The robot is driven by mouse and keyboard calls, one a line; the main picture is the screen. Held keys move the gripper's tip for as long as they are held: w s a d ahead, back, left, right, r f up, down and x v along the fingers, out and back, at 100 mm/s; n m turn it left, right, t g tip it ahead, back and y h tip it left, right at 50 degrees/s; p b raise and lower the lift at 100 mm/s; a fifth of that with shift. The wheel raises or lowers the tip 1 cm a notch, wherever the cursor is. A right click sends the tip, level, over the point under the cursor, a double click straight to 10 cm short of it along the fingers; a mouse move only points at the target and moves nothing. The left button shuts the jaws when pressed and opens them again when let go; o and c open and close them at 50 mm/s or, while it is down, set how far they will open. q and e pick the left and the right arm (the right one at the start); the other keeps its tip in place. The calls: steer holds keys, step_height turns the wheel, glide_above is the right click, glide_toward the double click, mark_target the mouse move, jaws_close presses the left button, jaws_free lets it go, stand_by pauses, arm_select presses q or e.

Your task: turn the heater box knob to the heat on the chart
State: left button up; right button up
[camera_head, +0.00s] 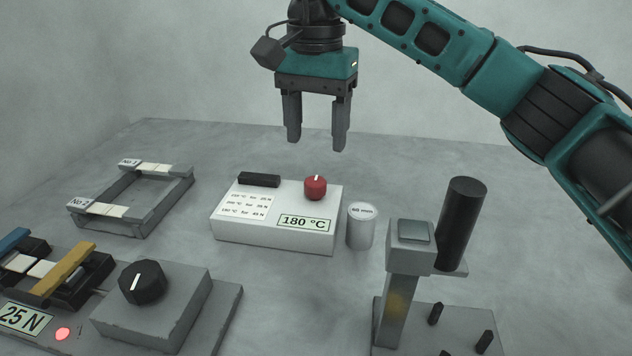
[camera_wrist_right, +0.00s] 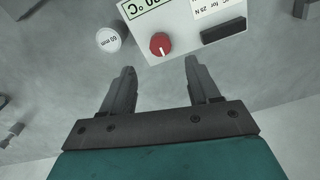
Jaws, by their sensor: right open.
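The white heater box (camera_head: 262,232) stands mid-table. Its red knob (camera_head: 315,187) with a white mark sits on top at the right, and its display (camera_head: 306,223) reads 180 °C. The chart (camera_head: 247,204) is printed on its top at the left, in small lines of temperatures and forces. My right gripper (camera_head: 316,143) is open and empty, above and behind the box. In the right wrist view the knob (camera_wrist_right: 160,43) lies beyond the fingertips, between their lines, untouched. My left gripper is not in view.
A grey cylinder marked 60 mm (camera_head: 361,226) stands close right of the box. A post with a black cylinder (camera_head: 461,222) is at the front right. A black-knobbed unit (camera_head: 142,283) with a 25 N label is front left. A grey frame (camera_head: 135,205) lies behind it.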

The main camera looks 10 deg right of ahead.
mark_target(316, 179)
step_height(316, 179, down, 8)
steer(key=shift+f+b, duration=0.25)
steer(key=shift+b, duration=0.75)
steer(key=c, duration=1)
